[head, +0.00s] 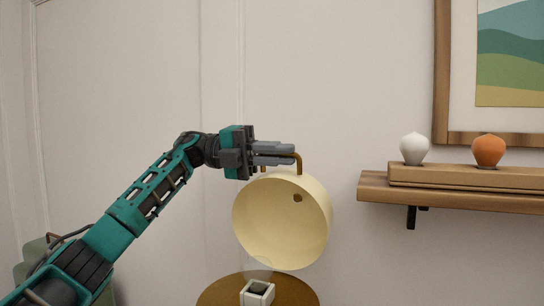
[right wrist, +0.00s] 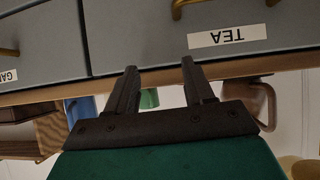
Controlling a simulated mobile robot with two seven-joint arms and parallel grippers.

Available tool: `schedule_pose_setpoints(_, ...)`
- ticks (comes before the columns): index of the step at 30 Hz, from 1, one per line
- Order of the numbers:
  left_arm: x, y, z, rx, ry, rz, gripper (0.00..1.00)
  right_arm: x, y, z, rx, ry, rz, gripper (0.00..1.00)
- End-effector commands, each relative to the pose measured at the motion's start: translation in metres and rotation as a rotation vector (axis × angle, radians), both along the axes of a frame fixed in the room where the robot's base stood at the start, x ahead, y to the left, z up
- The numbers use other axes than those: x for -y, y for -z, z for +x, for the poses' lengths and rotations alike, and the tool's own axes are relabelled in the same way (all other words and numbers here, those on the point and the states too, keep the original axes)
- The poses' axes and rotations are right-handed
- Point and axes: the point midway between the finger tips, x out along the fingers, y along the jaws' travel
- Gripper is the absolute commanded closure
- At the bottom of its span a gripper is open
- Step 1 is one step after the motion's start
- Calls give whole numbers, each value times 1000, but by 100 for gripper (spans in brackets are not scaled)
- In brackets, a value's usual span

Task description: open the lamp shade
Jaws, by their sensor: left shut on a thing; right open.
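The lamp shade (head: 282,222) is a cream dome in the middle of the head view. It is tilted, with its hollow inside facing me. A brass handle (head: 299,163) rises from its top edge. My left gripper (head: 284,154) is at this handle and shut on it, with its fingers pointing right. Below the shade, a clear bulb (head: 257,268) stands above a small pale square holder (head: 257,292) on a round brown base (head: 215,294). My right gripper (right wrist: 158,88) shows in the right wrist view, open and empty, away from the lamp.
A wooden shelf (head: 372,188) at the right holds a white vase (head: 414,149) and an orange vase (head: 488,150). A framed picture (head: 441,75) hangs above. Near my right gripper is a grey drawer front with a TEA label (right wrist: 227,36). The wall behind the lamp is bare.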

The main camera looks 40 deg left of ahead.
Motion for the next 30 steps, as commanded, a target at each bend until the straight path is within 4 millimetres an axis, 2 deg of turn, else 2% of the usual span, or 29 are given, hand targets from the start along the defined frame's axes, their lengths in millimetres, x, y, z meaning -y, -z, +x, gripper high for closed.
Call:
schedule_pose_setpoints(6, -6, 1, 25, -125, -2, -33, 100, 0, -5, 0, 1, 0, 0, 47)
schedule_pose_setpoints(12, -10, 5, 40, -200, -3, -50, 100, 0, -5, 0, 0, -1, 1, 47)
schedule_pose_setpoints(19, -12, 8, 49, -242, -3, -60, 100, 0, -5, -1, -2, -1, 0, 47)
schedule_pose_setpoints(30, -13, 9, 51, -252, -3, -62, 100, 0, -4, -1, -3, -1, 0, 47)
